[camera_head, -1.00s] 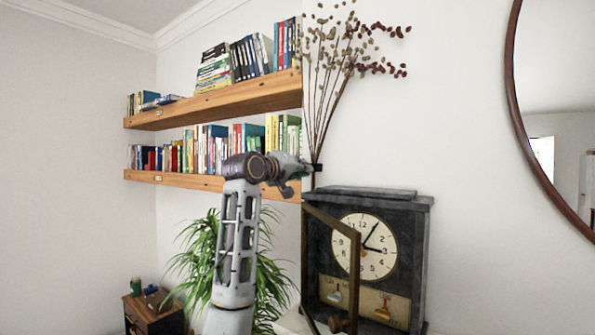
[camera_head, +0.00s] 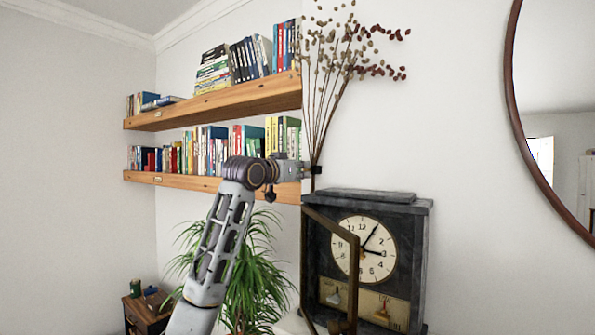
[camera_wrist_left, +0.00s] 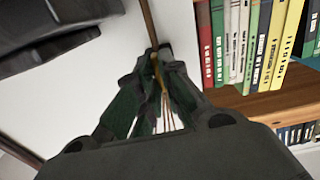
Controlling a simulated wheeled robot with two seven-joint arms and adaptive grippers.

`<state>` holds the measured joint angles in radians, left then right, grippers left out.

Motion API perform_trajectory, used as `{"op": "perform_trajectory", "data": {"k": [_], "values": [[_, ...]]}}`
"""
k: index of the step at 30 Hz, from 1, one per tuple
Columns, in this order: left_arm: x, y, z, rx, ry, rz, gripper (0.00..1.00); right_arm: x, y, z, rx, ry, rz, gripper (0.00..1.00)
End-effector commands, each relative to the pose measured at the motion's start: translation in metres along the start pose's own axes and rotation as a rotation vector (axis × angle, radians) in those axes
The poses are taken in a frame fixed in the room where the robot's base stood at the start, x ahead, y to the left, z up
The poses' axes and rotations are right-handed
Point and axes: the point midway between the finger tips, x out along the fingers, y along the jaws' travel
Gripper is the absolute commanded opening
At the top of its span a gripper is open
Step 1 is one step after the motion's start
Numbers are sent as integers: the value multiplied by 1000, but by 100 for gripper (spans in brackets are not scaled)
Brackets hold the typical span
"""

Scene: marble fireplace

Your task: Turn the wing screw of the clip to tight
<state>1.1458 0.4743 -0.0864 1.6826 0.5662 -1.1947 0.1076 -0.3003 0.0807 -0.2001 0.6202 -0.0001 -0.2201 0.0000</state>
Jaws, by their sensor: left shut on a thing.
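My right gripper is not in view.
A dark mantel clock (camera_head: 404,206) with its glass door (camera_head: 355,270) swung open stands below the clip. Wooden bookshelves (camera_head: 225,98) are behind and left of my arm. A green plant (camera_head: 258,285) is below, and a round mirror (camera_head: 560,100) hangs at right.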

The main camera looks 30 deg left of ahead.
Motion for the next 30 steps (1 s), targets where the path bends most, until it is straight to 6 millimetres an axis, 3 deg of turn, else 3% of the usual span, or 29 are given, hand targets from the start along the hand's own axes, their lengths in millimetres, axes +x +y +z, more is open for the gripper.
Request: {"op": "perform_trajectory", "data": {"k": [17, 18, 22, 30], "values": [[-1, -2, -2, 48, 4, -4, 0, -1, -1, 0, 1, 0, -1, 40], [-1, -2, -2, 48, 4, -4, 11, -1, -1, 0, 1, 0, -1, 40], [-1, -2, -1, 48, 3, -3, 27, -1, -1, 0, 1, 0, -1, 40], [0, -1, 0, 47, 1, -1, 29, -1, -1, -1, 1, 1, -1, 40]]}}
